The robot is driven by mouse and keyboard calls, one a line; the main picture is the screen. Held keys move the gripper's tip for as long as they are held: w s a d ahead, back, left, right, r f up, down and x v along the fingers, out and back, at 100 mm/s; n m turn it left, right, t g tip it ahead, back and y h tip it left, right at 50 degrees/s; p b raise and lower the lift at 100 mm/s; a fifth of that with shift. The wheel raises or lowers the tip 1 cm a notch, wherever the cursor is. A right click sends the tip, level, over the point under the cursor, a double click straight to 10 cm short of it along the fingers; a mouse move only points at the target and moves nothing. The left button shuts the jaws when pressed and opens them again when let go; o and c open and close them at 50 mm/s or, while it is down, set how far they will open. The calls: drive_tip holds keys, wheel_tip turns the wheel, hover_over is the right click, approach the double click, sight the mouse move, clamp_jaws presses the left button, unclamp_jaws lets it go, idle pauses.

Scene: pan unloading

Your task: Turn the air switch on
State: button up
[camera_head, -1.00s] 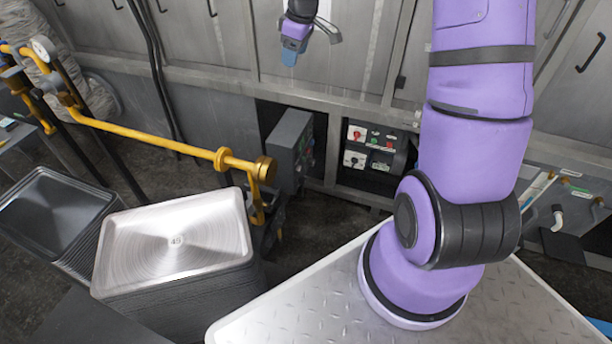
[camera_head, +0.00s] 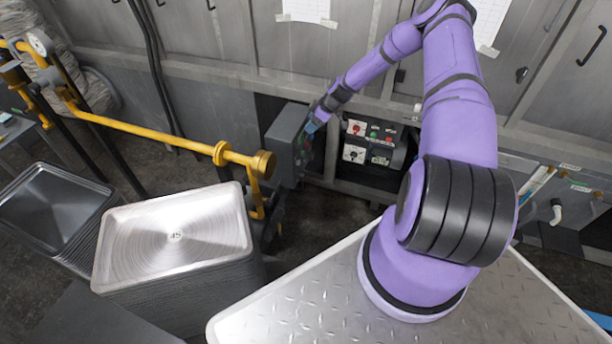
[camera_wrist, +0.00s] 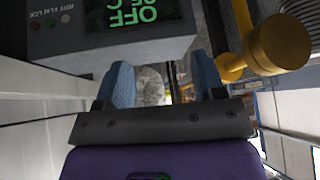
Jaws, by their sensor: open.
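A grey control box (camera_head: 284,138) stands left of the open bay in the metal wall. In the wrist view the control box (camera_wrist: 130,55) shows upside down, with a dark display (camera_wrist: 130,12) reading "OFF" in green and small round buttons (camera_wrist: 50,21). In the bay a panel (camera_head: 371,143) carries a red rotary knob (camera_head: 356,129), a black one (camera_head: 354,155) and small buttons. I cannot tell which control is the air switch. My gripper (camera_head: 312,126) is at the box's right face. In the wrist view my open gripper (camera_wrist: 165,82) has two blue fingers, nothing between them, with the box just beyond.
A yellow gas pipe (camera_head: 160,136) ends close to the box's left side; its round end also shows in the wrist view (camera_wrist: 278,43). Stacked metal trays (camera_head: 175,240) stand at lower left. A cabinet frame and wall surround the bay.

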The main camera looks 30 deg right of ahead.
sight(305, 175)
drive_tip(key=s+d+f+m+t, duration=0.1)
drive_tip(key=s+f+t, duration=0.15)
drive_tip(key=f, duration=0.85)
drive_tip(key=s+d+f+m+t, duration=0.1)
drive_tip(key=s+d+f, duration=0.15)
drive_tip(key=f, duration=0.85)
drive_tip(key=shift+g, duration=0.25)
drive_tip(key=x, duration=1.1)
drive_tip(key=shift+s+a+f, duration=0.1)
drive_tip(key=shift+a+f, duration=0.1)
drive_tip(key=shift+a, duration=0.25)
drive_tip(key=c, duration=0.9)
